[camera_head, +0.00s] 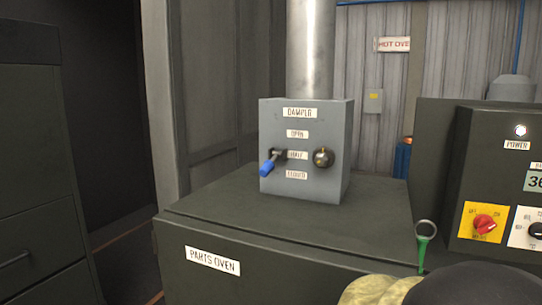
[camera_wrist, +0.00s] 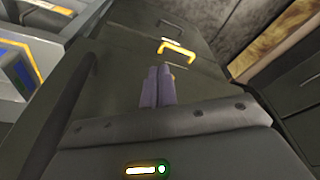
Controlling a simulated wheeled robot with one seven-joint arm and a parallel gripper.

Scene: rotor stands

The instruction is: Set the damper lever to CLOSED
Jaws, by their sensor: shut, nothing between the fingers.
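The grey damper box (camera_head: 304,180) stands on top of the parts oven, with OPEN, HALF and CLOSED labels from top to bottom. The damper lever (camera_head: 268,168) has a blue grip and sticks out from the box's left front. Its dark base is beside the HALF label, and the grip slants down and left, ending above the level of the CLOSED label (camera_head: 297,175). My gripper (camera_wrist: 159,70) is shut and empty in the wrist view, its two fingers side by side over a dark surface. The lever cannot be made out there, and the fingers are not visible in the head view.
A green-handled ring (camera_head: 424,245) stands at the oven's front right, beside the control panel (camera_head: 462,180). The oven top (camera_head: 220,205) left of the box is clear.

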